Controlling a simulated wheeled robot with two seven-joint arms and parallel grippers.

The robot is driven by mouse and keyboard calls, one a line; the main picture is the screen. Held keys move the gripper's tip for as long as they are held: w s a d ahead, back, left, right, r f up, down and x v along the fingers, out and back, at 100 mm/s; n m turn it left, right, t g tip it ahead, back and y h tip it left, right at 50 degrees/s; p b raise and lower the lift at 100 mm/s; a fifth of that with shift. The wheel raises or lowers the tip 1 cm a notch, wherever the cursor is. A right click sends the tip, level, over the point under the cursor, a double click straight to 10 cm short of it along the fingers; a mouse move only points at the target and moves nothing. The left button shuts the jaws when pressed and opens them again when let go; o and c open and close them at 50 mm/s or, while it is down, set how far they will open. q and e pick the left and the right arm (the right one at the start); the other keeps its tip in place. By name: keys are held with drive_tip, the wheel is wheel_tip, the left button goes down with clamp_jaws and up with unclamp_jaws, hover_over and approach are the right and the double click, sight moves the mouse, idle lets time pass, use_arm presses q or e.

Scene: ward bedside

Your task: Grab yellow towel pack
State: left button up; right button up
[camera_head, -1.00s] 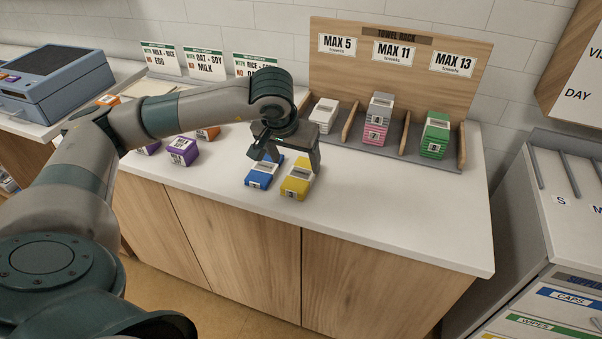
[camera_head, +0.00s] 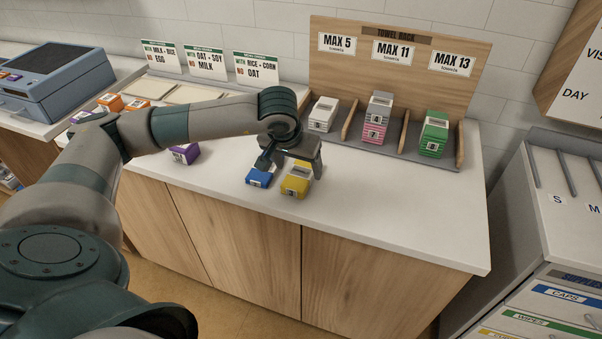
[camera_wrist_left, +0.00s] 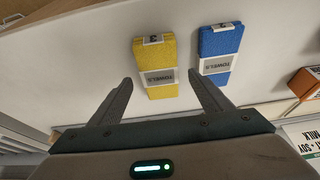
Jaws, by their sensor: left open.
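The yellow towel pack (camera_head: 295,186) lies flat on the white counter, with a white label band. The blue towel pack (camera_head: 259,178) lies just left of it. My left gripper (camera_head: 291,172) is low over the two packs in the head view, partly covering them. In the left wrist view its open, empty jaws (camera_wrist_left: 159,92) point toward the yellow pack (camera_wrist_left: 156,60), which lies ahead of and between the fingertips. The blue pack (camera_wrist_left: 219,50) is ahead of the right-hand finger there. My right gripper is not in view.
A towel rack (camera_head: 452,133) at the back holds white (camera_head: 323,114), pink-and-grey (camera_head: 376,120) and green (camera_head: 433,136) stacks. Purple (camera_head: 185,153) and orange packs lie left. A blue-grey machine (camera_head: 55,80) stands far left. The front right of the counter is clear.

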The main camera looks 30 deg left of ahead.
sight(300, 173)
use_arm(q)
drive_tip(key=shift+p+x, duration=0.35)
drive_tip(key=shift+x, duration=0.75)
drive_tip(key=shift+w+f, duration=0.1)
drive_tip(key=shift+f, duration=0.4)
drive_tip(key=shift+w, duration=0.1)
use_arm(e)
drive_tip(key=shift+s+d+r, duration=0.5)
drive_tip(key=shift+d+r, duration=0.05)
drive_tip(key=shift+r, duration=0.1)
use_arm(q)
drive_tip(key=c, duration=1.2)
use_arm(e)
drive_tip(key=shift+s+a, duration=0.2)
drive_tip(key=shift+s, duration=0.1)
